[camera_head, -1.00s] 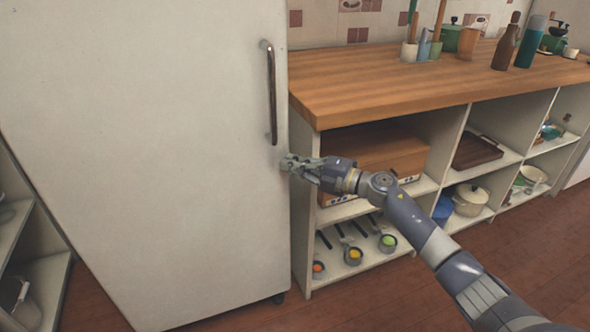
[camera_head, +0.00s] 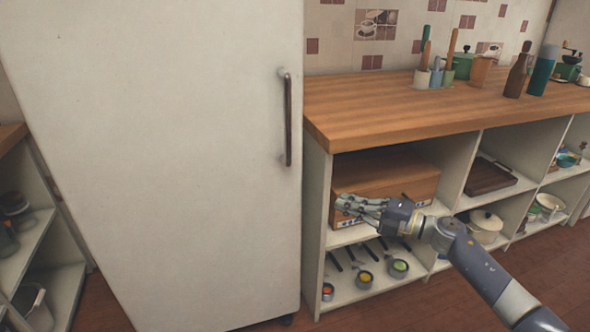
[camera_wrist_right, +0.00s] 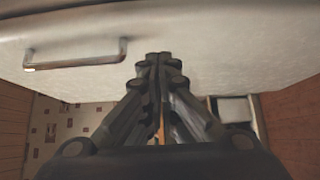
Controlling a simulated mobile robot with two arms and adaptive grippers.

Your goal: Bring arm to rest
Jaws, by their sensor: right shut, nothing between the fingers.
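My right arm (camera_head: 485,272) comes in from the lower right in the head view. My right gripper (camera_head: 342,207) is shut and empty, in front of the wooden box in the shelf. In the right wrist view its fingers (camera_wrist_right: 158,58) are together, with nothing between them. A white fridge (camera_head: 150,160) with a metal handle (camera_head: 288,118) stands to the left of the gripper, its door shut. The handle also shows in the right wrist view (camera_wrist_right: 75,60). The gripper is apart from the handle. My left gripper is not in view.
A wooden counter (camera_head: 400,105) carries utensil pots, a brown bottle (camera_head: 516,76) and a teal bottle (camera_head: 542,70). Open shelves below hold a wooden box (camera_head: 385,172), a pot (camera_head: 486,226) and several measuring cups (camera_head: 364,280). Another shelf (camera_head: 40,235) stands at far left.

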